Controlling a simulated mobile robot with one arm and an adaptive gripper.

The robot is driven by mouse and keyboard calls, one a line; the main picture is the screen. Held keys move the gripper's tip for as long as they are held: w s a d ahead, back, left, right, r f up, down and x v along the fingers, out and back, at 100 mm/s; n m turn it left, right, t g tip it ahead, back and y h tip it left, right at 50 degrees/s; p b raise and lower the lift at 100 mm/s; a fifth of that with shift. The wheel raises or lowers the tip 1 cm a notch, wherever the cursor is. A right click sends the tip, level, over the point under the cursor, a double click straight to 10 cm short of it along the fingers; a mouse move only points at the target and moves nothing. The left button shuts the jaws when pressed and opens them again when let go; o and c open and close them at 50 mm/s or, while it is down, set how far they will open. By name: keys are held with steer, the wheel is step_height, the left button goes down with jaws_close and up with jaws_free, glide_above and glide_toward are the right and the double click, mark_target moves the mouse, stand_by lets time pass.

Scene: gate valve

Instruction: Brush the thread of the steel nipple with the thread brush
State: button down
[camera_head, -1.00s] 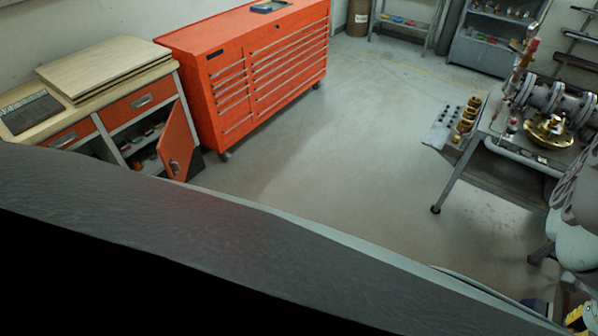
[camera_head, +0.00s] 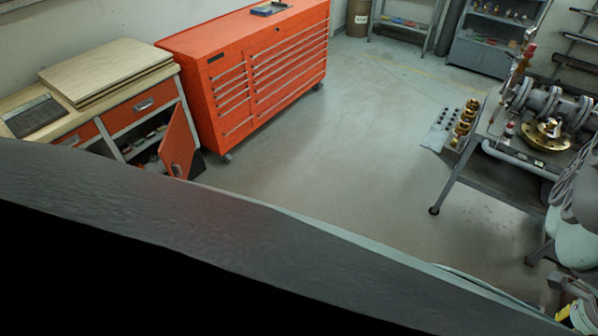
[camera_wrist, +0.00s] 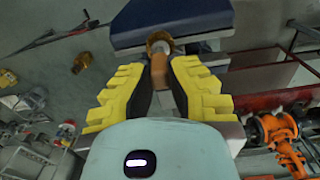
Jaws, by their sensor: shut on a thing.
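My gripper (camera_wrist: 160,80) has yellow-padded fingers and is shut on a brown-orange handle, which I take to be the thread brush (camera_wrist: 176,78). A brown round head with a pale grey cylindrical part (camera_wrist: 165,46) shows just beyond the fingertips in the wrist view. I cannot tell whether this grey part is the steel nipple or part of the brush, nor whether they touch. No thread can be made out. In the head view, only a yellow and grey bit of my gripper shows at the lower right edge.
A dark blue block (camera_wrist: 172,18) lies beyond the fingertips. An orange valve-like part (camera_wrist: 277,133) is at the right of the wrist view. The bench with flanged pipework (camera_head: 545,100) stands at right in the head view. An orange tool cabinet (camera_head: 245,65) stands at left; the floor between is clear.

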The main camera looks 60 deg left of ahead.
steer(key=shift+r+p, duration=1.55)
steer(key=shift+r, duration=0.35)
steer(key=shift+w, duration=0.1)
